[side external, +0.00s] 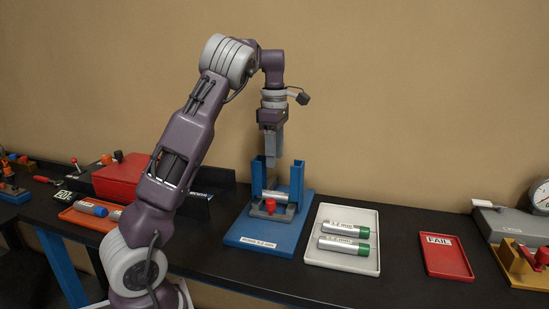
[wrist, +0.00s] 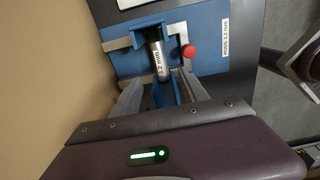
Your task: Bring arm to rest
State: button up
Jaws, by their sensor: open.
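My gripper (side external: 272,156) hangs pointing down above the blue fixture (side external: 252,236) in the side external view. The fixture has two blue uprights and a red knob (side external: 270,205). A silver cylinder (side external: 274,196) lies across the fixture, below my fingers and apart from them in that view. In the wrist view, my gripper (wrist: 161,76) shows two spread fingers with nothing held between them. The same cylinder (wrist: 157,58) shows beyond the fingertips, lying in the fixture with a "2 mm" marking. Part of it is hidden by the fixture.
A white tray (side external: 312,251) right of the fixture holds two green-ended cylinders. A red tray marked FAIL (side external: 447,262) lies further right, near a grey gauge device (side external: 515,226). A red box (side external: 118,177) and an orange tray (side external: 79,217) with cylinders stand left, behind my arm.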

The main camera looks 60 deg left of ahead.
notch_tip(320, 180, up, 6)
jog(key=s+d+r+m+t+h, duration=0.1)
jog(key=s+d+r+m+t, duration=0.1)
jog(key=s+d+m, duration=0.35)
jog(key=s+d+r+m+t, duration=0.1)
jog(key=s+d+r+m, duration=0.1)
jog(key=d+m, duration=0.65)
jog(key=s+d+f+m+t, duration=0.1)
jog(key=s+d+f+m, duration=0.3)
jog(key=s+d+m, duration=0.2)
jog(key=s+d+f+m+t+y, duration=0.1)
jog(key=s+d+f+m, duration=0.3)
jog(key=s+d+m, duration=0.3)
jog(key=shift+s+d+t, duration=0.3)
jog(key=shift+s+d, duration=0.55)
jog(key=shift+s, duration=0.15)
